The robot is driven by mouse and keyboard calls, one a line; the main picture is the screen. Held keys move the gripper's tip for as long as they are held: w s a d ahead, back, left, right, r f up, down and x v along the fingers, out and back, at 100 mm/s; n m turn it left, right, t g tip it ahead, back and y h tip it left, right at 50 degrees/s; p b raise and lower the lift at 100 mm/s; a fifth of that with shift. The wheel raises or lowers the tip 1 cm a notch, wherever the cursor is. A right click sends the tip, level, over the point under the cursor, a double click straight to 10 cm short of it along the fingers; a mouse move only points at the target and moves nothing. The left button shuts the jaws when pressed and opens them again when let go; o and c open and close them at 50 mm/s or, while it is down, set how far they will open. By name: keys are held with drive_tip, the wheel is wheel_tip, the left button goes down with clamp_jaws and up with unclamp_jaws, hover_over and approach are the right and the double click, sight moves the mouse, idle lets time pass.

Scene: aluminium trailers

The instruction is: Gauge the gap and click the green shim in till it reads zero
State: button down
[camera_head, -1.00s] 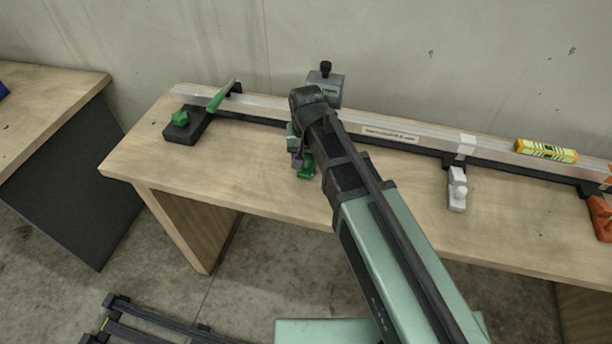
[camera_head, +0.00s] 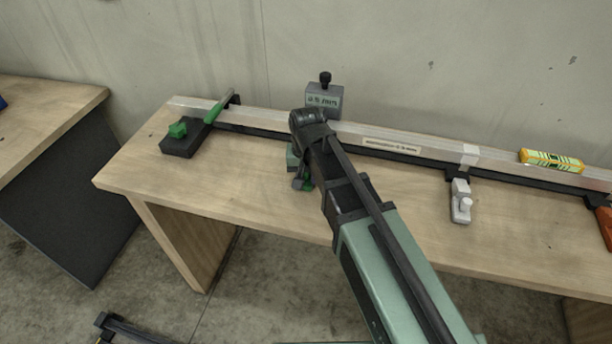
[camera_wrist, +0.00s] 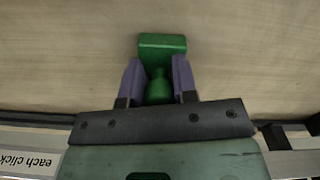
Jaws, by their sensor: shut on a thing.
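My gripper (camera_wrist: 158,68) is shut on the green shim (camera_wrist: 160,43). In the wrist view, the shim's wide green end sticks out beyond the two purple fingers and its rounded stem lies between them. In the head view, my gripper (camera_head: 300,180) is over the bench, in front of the aluminium rail, and the shim (camera_head: 308,185) is mostly hidden by my arm. A grey gauge box (camera_head: 323,98) with a black knob stands behind the rail; its display is too small to read surely. Another green piece (camera_head: 178,130) sits on a black block (camera_head: 184,146) at the left.
The aluminium rail (camera_head: 270,118) runs along the wooden bench (camera_head: 250,200). A green-handled clamp (camera_head: 218,107), a white clamp (camera_head: 461,203), a yellow level (camera_head: 551,160) and an orange clamp (camera_head: 604,222) are on or along it. The bench front left of my arm is clear.

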drive_tip(key=shift+w+d, duration=0.2)
drive_tip(key=shift+w, duration=0.45)
drive_tip(key=c, duration=0.9)
unclamp_jaws()
wheel_tip(320, 180, up, 11)
drive_tip(key=p, duration=1.1)
drive_tip(key=shift+r, duration=0.1)
drive_tip(key=shift+f, duration=0.2)
